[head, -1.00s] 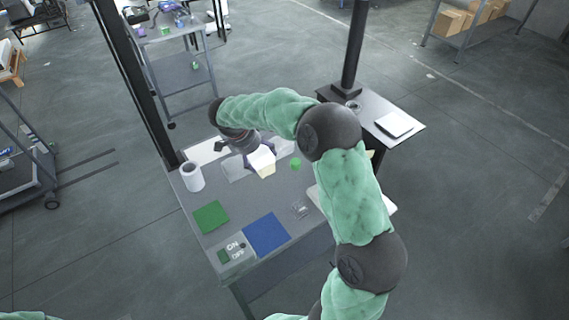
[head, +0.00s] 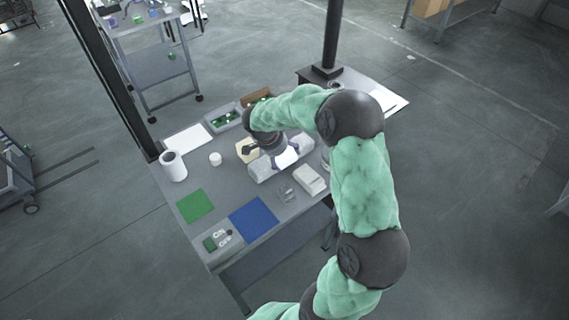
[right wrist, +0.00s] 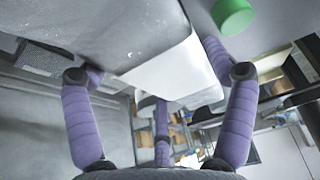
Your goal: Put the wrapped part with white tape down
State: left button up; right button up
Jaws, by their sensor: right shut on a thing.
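The wrapped part (head: 264,172) is a long pale grey bundle with a band of white tape (head: 287,158) round its middle. My right gripper (head: 280,153) is over the bundle from above and shut on it at the taped middle. In the right wrist view, the purple fingers of the right gripper (right wrist: 162,82) stand on either side of the bundle, and the white tape (right wrist: 175,75) fills the space between them. The bundle is low over the back right of the grey table (head: 225,178). I cannot tell whether it touches the tabletop. My left gripper is out of view.
A white box (head: 310,180) and a clear item (head: 287,193) are close in front. A yellow block (head: 247,151), white cup (head: 215,159) and grey tray (head: 223,118) lie left and behind. Green (head: 195,206) and blue (head: 253,218) squares lie in front. A post (head: 332,35) stands behind.

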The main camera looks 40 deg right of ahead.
aim_at(285, 163)
jog(key=f, duration=0.1)
jog(key=f+b, duration=0.1)
jog(key=f, duration=0.1)
jog(key=shift+s+d+f, duration=0.15)
jog(key=shift+d+f, duration=0.1)
jog(key=shift+f, duration=0.1)
jog(key=shift+r, duration=0.1)
jog(key=shift+b, duration=0.35)
jog(key=o, duration=1.5)
